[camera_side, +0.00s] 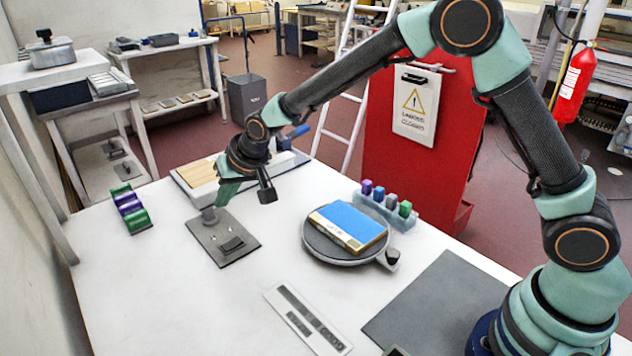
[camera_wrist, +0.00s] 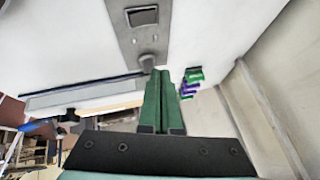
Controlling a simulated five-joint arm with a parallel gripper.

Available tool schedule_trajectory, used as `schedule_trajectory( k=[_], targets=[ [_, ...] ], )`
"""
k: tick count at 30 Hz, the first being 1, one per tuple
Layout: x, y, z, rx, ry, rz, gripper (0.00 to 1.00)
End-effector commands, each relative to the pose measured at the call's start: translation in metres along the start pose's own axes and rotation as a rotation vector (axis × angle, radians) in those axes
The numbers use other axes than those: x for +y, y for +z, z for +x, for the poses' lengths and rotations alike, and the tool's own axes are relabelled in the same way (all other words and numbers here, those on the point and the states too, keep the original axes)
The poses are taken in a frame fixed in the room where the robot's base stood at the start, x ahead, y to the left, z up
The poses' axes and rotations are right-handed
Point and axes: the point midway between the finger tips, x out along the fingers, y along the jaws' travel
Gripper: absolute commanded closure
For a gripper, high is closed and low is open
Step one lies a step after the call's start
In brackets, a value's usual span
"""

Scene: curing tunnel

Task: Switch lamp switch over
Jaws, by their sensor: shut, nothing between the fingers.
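A grey plate (camera_side: 204,239) lies on the white table and carries a small dark rocker (camera_side: 232,244), which looks like the lamp switch. I cannot tell which side of it is pressed. A grey post with a rounded end (camera_side: 208,214) stands at the plate's far edge. My gripper (camera_side: 223,203) points down over the far part of the plate, with its green fingers shut and empty, beside the post and short of the rocker. In the wrist view, the finger tips (camera_wrist: 161,73) are close to the post's end (camera_wrist: 147,61), and the rocker (camera_wrist: 142,16) shows beyond. I cannot tell whether they touch.
A pale bench unit with a wooden board (camera_side: 200,172) stands behind my gripper. Green and purple pieces (camera_side: 130,208) lie at left. A round turntable (camera_side: 318,248) with a blue-topped box (camera_side: 348,222) and a rack of coloured pieces (camera_side: 400,222) are at right. The front left table is clear.

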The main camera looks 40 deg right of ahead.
Motion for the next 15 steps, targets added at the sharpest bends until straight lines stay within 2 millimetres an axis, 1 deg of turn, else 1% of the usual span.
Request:
schedule_trajectory(
  k=[8,11,15],
  targets=[
    [0.002,0.001,0.002,-0.001,0.002,0.0,1.0],
    [0.004,0.005,0.007,-0.003,0.003,0.0,1.0],
    [0.011,0.013,0.02,-0.004,0.006,0.0,1.0]
  ],
)
